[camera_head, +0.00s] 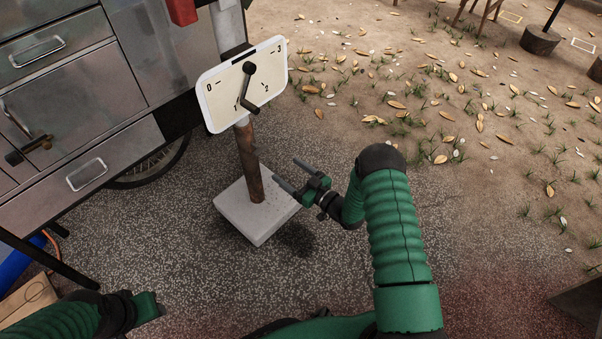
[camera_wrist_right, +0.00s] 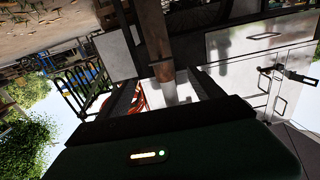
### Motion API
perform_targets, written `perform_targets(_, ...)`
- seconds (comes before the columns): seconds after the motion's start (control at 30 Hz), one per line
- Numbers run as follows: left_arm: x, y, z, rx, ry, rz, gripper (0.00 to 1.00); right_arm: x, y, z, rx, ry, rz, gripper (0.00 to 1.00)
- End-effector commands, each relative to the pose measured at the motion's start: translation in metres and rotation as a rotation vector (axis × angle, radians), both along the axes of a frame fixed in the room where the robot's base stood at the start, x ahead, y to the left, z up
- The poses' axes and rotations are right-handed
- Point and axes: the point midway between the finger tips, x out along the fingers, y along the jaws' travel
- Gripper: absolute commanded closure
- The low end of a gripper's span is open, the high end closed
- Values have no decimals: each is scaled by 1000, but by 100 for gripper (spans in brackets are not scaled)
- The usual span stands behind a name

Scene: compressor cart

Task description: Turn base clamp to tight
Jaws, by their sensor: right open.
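In the head view a white-framed panel (camera_head: 221,101) with a cream face stands tilted on a post (camera_head: 250,165). It carries a black crank lever (camera_head: 246,88), which points down from its pivot. Number marks surround the lever, with 0 at left and 3 at upper right. No clamp label is readable. My right gripper (camera_head: 284,173) is open and empty, right of the post and below the panel, apart from the lever. In the right wrist view the post (camera_wrist_right: 153,35) shows beyond the open fingers (camera_wrist_right: 166,92). My left gripper (camera_head: 150,305) is at lower left, its fingers not clear.
The post stands on a pale square block (camera_head: 262,228) on dark gravel. A metal cart with drawers (camera_head: 75,110) and a wheel stands close at left. A red object (camera_head: 182,10) hangs at its top. Leaf-strewn dirt (camera_head: 420,90) lies open at right.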

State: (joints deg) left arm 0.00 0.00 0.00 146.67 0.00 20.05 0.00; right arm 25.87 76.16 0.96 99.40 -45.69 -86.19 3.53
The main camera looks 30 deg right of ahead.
Motion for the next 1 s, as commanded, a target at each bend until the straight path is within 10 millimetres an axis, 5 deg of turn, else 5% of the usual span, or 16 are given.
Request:
perform_targets(0.2,0,0,20,0,0,0,59,-43,-16,2,0,1,-1,24)
perform_targets(0.37,0,0,21,0,0,0,59,-53,-19,-1,1,0,0,24)
perform_targets(0.77,0,0,20,0,0,0,59,-53,-19,-1,-1,1,0,24)
perform_targets(1.0,0,0,21,0,0,0,59,-16,-17,28,-171,230,-75,24)
